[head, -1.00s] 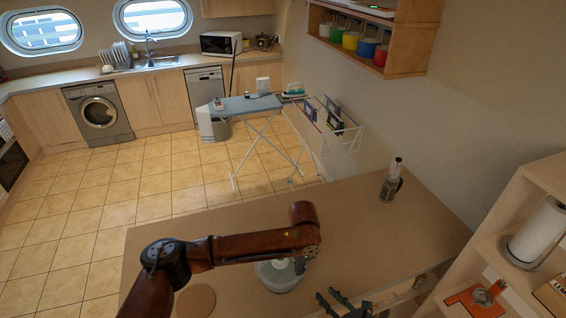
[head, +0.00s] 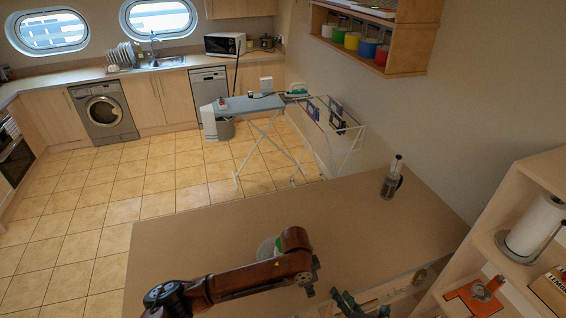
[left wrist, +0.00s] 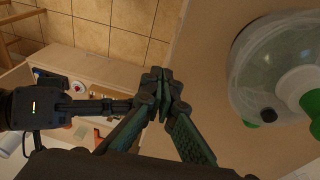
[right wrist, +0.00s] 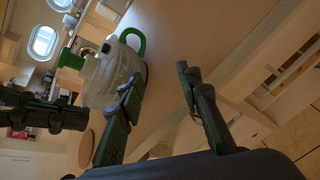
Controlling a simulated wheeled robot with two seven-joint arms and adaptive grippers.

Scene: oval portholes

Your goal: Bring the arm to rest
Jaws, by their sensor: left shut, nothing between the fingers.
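My left arm (head: 255,278) reaches across the near part of the counter in the head view. The left gripper (left wrist: 165,85) is shut and empty in the left wrist view, with its fingertips together, apart from the pale jug. My right gripper (right wrist: 160,82) has its two fingers spread, with nothing seen between them. Dark finger parts show at the bottom of the head view; I cannot tell which hand they belong to. A translucent jug with green parts (right wrist: 112,78) stands on the counter beyond the right fingers. The left arm partly hides it in the head view.
The brown counter (head: 330,210) is clear through its middle. A French press (head: 391,180) stands at its far right. A shelf unit (head: 497,225) with a paper roll (head: 534,225) is at the right. An ironing board (head: 245,104) stands beyond the counter.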

